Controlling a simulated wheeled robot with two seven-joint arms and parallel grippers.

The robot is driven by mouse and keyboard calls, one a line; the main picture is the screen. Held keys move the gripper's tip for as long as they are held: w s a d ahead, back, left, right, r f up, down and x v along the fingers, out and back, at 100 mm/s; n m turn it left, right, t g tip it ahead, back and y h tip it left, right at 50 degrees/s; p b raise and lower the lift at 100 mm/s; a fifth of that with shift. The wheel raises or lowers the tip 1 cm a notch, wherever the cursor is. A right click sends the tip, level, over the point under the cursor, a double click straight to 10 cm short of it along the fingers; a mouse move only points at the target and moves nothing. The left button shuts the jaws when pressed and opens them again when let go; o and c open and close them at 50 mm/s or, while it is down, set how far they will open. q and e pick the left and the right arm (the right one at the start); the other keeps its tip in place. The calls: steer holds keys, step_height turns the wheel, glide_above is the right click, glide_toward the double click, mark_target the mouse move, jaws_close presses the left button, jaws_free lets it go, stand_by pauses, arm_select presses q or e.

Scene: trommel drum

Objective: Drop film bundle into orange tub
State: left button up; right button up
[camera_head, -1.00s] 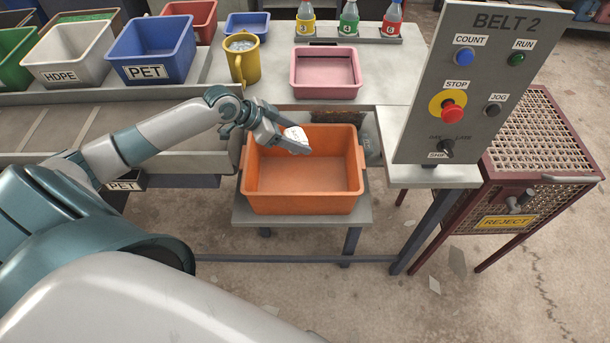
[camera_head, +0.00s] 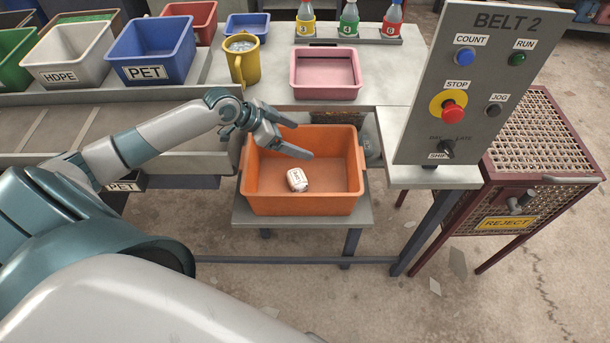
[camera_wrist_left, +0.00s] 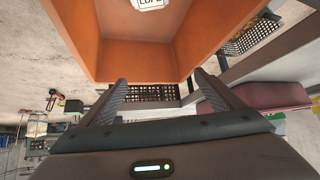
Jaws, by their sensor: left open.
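The film bundle (camera_head: 297,179) is a small white block with dark lettering. It lies inside the orange tub (camera_head: 304,206), on the floor of the tub. In the left wrist view the bundle (camera_wrist_left: 150,3) shows at the top edge, partly cut off, inside the orange tub (camera_wrist_left: 115,62). My left gripper (camera_head: 297,138) is over the back part of the tub, above and behind the bundle and apart from it. Its jaws are open and empty. My right gripper is not in view.
The tub stands on a grey stand (camera_head: 246,217). A pink tray (camera_head: 326,92) and a yellow mug (camera_head: 244,66) sit on the table behind. The BELT 2 panel (camera_head: 470,90) rises to the right, beside the reject cage (camera_head: 545,145). The PET bin (camera_head: 150,50) is back left.

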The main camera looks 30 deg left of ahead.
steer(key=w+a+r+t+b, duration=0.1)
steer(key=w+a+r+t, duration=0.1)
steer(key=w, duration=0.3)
arm_select(q)
steer(key=p+v, duration=0.4)
steer(key=v, duration=1.3)
steer(key=shift+s, duration=0.15)
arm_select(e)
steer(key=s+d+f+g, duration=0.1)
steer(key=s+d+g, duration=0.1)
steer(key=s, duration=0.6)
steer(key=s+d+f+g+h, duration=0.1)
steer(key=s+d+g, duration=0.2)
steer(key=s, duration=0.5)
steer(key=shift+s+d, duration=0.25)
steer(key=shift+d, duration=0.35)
arm_select(q)
steer(key=shift+r, duration=0.1)
